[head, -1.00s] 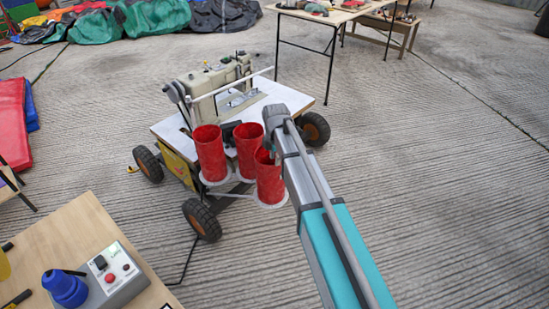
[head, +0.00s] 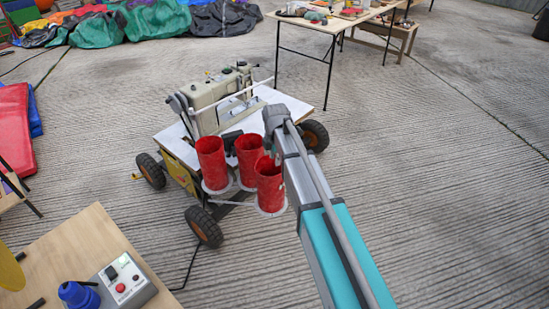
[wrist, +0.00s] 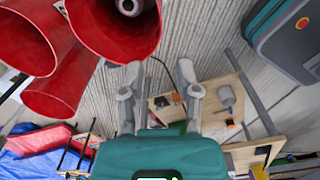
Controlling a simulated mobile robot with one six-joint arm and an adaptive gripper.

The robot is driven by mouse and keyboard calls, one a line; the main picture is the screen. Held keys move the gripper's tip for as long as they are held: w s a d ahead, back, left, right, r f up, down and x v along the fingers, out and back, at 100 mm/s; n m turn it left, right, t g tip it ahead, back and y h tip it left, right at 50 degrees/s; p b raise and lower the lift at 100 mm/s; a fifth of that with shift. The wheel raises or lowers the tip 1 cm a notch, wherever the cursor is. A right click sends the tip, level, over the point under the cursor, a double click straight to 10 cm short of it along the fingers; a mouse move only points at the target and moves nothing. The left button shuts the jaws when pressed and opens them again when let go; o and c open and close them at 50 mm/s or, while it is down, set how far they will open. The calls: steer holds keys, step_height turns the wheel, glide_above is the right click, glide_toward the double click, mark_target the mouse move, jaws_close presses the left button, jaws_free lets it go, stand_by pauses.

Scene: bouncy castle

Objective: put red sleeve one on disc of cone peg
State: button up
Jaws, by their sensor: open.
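Three red sleeves stand upright in a cluster on white discs at the near side of a wheeled cart: a left one (head: 212,165), a back one (head: 248,160) and a near right one (head: 269,186). I cannot tell which is sleeve one. In the wrist view, the sleeves fill the top left, and the mouth of one (wrist: 112,38) shows a pale, round-tipped piece (wrist: 130,5) inside, perhaps a cone peg. My gripper (wrist: 160,72) is open, with nothing between its fingers, beside the sleeves. In the head view, my arm largely hides it, just right of the near right sleeve.
The cart carries a sewing machine (head: 222,95) on a white top (head: 275,98). A wooden table (head: 75,250) at lower left holds a control box (head: 124,284) and a blue piece (head: 76,294). Another table (head: 335,18) stands behind. Open concrete floor lies to the right.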

stand_by(0.8)
steer(key=s+d+m, duration=2)
steer(key=m, duration=0.3)
steer(key=shift+s+d+m, duration=0.15)
steer(key=shift+d+m, duration=0.2)
steer(key=shift+m, duration=0.05)
